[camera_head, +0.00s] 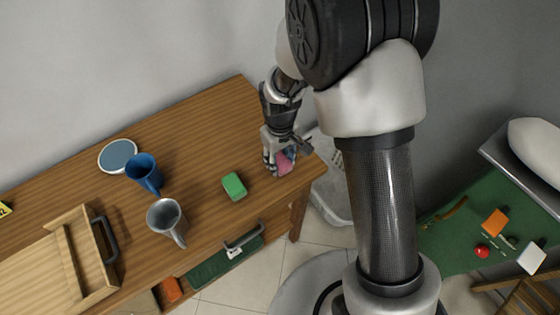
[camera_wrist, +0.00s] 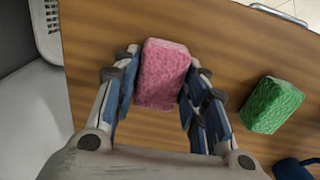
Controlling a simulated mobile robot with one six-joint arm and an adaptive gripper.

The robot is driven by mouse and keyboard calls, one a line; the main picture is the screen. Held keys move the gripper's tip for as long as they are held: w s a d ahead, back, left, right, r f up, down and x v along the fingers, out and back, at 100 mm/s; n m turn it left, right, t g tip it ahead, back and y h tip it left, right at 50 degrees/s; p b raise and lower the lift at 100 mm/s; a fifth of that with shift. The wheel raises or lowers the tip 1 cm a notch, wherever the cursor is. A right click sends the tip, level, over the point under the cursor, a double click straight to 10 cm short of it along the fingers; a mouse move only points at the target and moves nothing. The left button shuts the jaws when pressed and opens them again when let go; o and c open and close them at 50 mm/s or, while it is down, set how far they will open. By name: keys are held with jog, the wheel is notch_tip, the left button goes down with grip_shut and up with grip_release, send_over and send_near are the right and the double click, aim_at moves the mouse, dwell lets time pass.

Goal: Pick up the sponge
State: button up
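A pink sponge (camera_wrist: 162,74) lies between the two fingers of my gripper (camera_wrist: 164,60) in the wrist view. The blue finger pads are up against its left and right sides, with hardly any gap visible. In the head view my gripper (camera_head: 278,160) points down at the right end of the wooden table, and the pink sponge (camera_head: 286,161) is partly hidden by the fingers. Whether it is clear of the table top is hard to tell. A green sponge (camera_head: 234,186) lies on the table to the left of my gripper; it also shows in the wrist view (camera_wrist: 271,105).
The wooden table (camera_head: 205,130) also bears a blue mug (camera_head: 144,172), a grey mug (camera_head: 165,217), a round blue-topped disc (camera_head: 118,156) and a wooden tray (camera_head: 72,222). A white basket (camera_head: 331,197) stands beyond the table's right end. The table behind the green sponge is clear.

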aim_at(280, 159)
jog(key=shift+c, duration=1.3)
notch_tip(280, 159, up, 20)
jog(key=p, duration=0.6)
